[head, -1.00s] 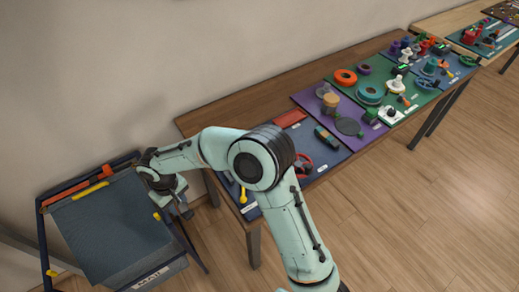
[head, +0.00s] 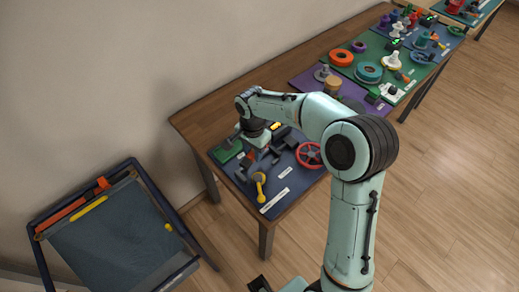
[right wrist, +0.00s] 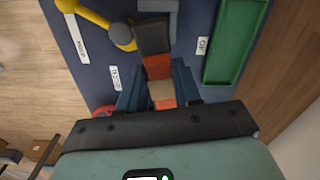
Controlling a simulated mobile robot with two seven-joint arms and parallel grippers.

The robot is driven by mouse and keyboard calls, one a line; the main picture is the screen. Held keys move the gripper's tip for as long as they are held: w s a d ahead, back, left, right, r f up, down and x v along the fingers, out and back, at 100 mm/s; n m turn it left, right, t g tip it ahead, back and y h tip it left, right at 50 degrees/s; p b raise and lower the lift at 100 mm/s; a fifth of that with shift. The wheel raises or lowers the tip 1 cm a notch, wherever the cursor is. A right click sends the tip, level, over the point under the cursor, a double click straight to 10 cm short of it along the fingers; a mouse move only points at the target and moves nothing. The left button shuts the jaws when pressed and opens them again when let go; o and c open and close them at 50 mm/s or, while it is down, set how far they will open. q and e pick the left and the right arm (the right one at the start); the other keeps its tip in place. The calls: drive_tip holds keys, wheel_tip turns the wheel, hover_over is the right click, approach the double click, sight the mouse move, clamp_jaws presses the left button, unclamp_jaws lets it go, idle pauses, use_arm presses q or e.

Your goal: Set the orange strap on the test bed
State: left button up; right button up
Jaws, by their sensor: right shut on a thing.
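My right gripper (head: 258,146) is low over the blue board on the wooden table. In the right wrist view its dark blue fingers are shut on a strap-like piece (right wrist: 158,68) with orange, beige and dark sections. The dark end points away from the hand. Beyond that end is a grey fixture (right wrist: 172,16), which may be the test bed; I cannot tell if they touch. A yellow lever (right wrist: 92,14) is beside it, and shows in the head view (head: 260,186). My left gripper is not recognisable in view.
A green tray (head: 228,152) is on the blue board, left of my gripper; a red handwheel (head: 309,155) is right. Purple and green boards with parts fill the table beyond. A dark rack (head: 110,235) with an orange strip (head: 62,216) stands left, on the floor.

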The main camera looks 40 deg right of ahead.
drive_tip(key=shift+s+d+r+m, duration=0.1)
drive_tip(key=shift+s+d+m, duration=0.05)
drive_tip(key=shift+d+m, duration=0.3)
drive_tip(key=shift+s+d+r+m, duration=0.1)
drive_tip(key=shift+d+m, duration=0.1)
drive_tip(key=shift+m, duration=0.35)
drive_tip(key=shift+f, duration=0.15)
drive_tip(key=b, duration=0.3)
hover_over(258, 167)
wheel_tip(258, 167, down, 4)
drive_tip(key=shift+d+f, duration=0.1)
drive_tip(key=shift+f, duration=0.15)
use_arm(q)
drive_tip(key=f, duration=0.2)
drive_tip(key=s+f, duration=0.1)
drive_tip(key=shift+s+f, duration=0.15)
drive_tip(key=shift+f, duration=0.25)
drive_tip(key=shift+f+b, duration=0.1)
drive_tip(key=shift+b, duration=0.2)
use_arm(e)
drive_tip(key=shift+f, duration=0.2)
use_arm(q)
drive_tip(key=shift+s+f+b, duration=0.1)
drive_tip(key=shift+f+b, duration=0.2)
use_arm(e)
drive_tip(key=shift+f, duration=0.45)
use_arm(q)
drive_tip(key=shift+f, duration=0.1)
use_arm(e)
drive_tip(key=shift+f, duration=0.2)
